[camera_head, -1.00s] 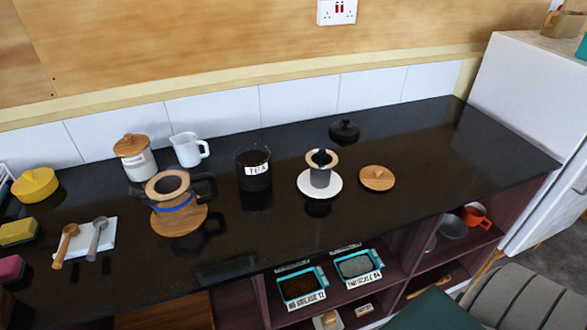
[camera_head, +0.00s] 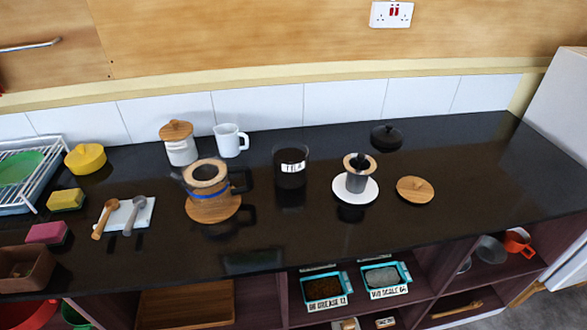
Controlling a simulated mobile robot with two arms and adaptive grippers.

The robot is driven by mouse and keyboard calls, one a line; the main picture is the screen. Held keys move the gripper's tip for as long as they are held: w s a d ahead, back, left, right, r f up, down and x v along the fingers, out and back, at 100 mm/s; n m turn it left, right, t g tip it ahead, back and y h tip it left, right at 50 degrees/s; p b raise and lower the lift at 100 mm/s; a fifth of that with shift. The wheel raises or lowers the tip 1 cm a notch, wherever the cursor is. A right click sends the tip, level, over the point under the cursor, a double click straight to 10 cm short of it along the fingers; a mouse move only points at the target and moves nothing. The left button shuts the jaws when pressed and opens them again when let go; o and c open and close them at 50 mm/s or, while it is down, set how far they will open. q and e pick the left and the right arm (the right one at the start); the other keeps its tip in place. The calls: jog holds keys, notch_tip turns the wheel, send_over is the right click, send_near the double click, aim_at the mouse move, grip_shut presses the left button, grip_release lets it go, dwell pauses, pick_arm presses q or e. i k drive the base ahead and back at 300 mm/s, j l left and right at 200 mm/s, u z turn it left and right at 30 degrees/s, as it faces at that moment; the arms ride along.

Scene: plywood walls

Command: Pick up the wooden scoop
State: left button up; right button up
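The wooden scoop (camera_head: 104,220) lies at the left of the black counter, its bowl end resting on a small white tile (camera_head: 148,212) and its handle pointing toward the front. A grey metal scoop (camera_head: 133,217) lies beside it on the right, on the same tile; the two are apart. Neither of my grippers shows in the head view.
A pink sponge (camera_head: 47,233), yellow-green sponge (camera_head: 66,199), yellow pot (camera_head: 85,159) and dish rack (camera_head: 40,176) stand left of the scoops. A glass pot (camera_head: 206,183) on a wooden board (camera_head: 214,210) stands to the right. Counter in front of the scoops is clear.

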aim_at(111, 204)
jog(key=u, duration=1.3)
jog(key=l+z, duration=0.15)
jog(key=z, duration=0.2)
jog(key=i, duration=0.15)
